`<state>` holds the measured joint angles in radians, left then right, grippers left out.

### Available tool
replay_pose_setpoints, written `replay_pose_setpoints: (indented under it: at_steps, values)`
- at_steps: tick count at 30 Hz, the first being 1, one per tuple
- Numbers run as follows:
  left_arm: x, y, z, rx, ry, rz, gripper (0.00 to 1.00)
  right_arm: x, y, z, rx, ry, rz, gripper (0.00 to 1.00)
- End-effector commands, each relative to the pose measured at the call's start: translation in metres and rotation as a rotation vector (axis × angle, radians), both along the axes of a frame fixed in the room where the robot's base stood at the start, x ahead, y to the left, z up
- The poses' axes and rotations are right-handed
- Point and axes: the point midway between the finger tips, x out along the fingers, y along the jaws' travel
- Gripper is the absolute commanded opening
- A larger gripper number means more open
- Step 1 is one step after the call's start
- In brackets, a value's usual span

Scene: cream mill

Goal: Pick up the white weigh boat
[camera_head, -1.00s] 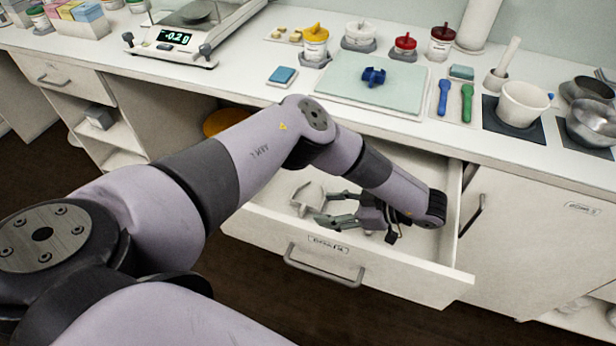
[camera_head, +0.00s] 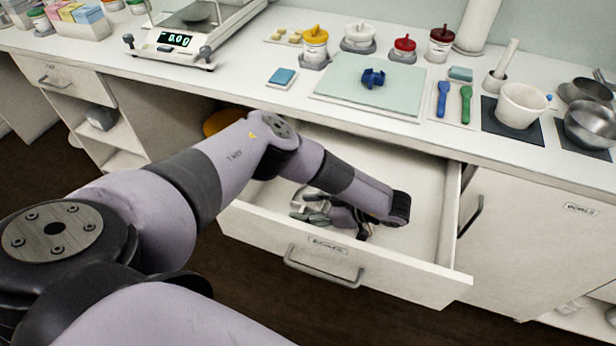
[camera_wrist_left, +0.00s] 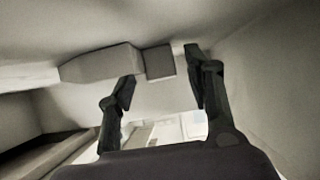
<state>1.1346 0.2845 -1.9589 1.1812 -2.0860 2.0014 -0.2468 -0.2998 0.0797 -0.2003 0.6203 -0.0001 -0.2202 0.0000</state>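The white weigh boat (camera_head: 312,191) is a small pale piece in the open drawer (camera_head: 400,262), toward its left part. In the head view it is largely hidden by my left gripper (camera_head: 306,209). My left gripper is down inside the drawer, right at the boat. In the left wrist view its two dark fingers (camera_wrist_left: 160,78) stand apart, with a gap between the tips. A pale angular shape (camera_wrist_left: 100,64) and a greyer square (camera_wrist_left: 158,61) lie beyond the tips. I cannot tell which is the boat, or whether a finger touches it. My right gripper is out of view.
The drawer's walls and front surround the gripper, and the worktop (camera_head: 250,85) overhangs behind. The drawer's right part is bare. On the worktop are a balance (camera_head: 185,45), a pale green mat (camera_head: 400,98), spatulas (camera_head: 466,103), jars and a mortar (camera_head: 522,105).

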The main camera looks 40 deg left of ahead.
Motion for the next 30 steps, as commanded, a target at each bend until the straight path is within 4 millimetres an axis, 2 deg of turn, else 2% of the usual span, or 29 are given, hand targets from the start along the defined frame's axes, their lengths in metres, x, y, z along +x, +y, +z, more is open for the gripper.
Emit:
replay_pose_setpoints:
  at_steps: [2, 15, 23, 26, 30]
  values:
    - [0.0, 0.0, 0.0, 0.0, 0.0, 0.0, 0.4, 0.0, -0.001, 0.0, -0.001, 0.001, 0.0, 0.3]
    - [0.0, 0.0, 0.0, 0.0, -0.001, 0.0, 0.11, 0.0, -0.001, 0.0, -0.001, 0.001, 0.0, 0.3]
    - [0.0, 0.0, 0.002, 0.0, -0.001, 0.0, 0.11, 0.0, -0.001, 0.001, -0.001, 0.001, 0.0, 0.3]
    - [0.001, 0.0, 0.008, 0.001, -0.003, -0.001, 0.11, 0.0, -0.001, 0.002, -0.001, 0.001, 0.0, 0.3]
    - [0.002, 0.0, 0.025, 0.0, -0.004, -0.003, 0.11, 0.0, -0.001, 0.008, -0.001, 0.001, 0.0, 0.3]
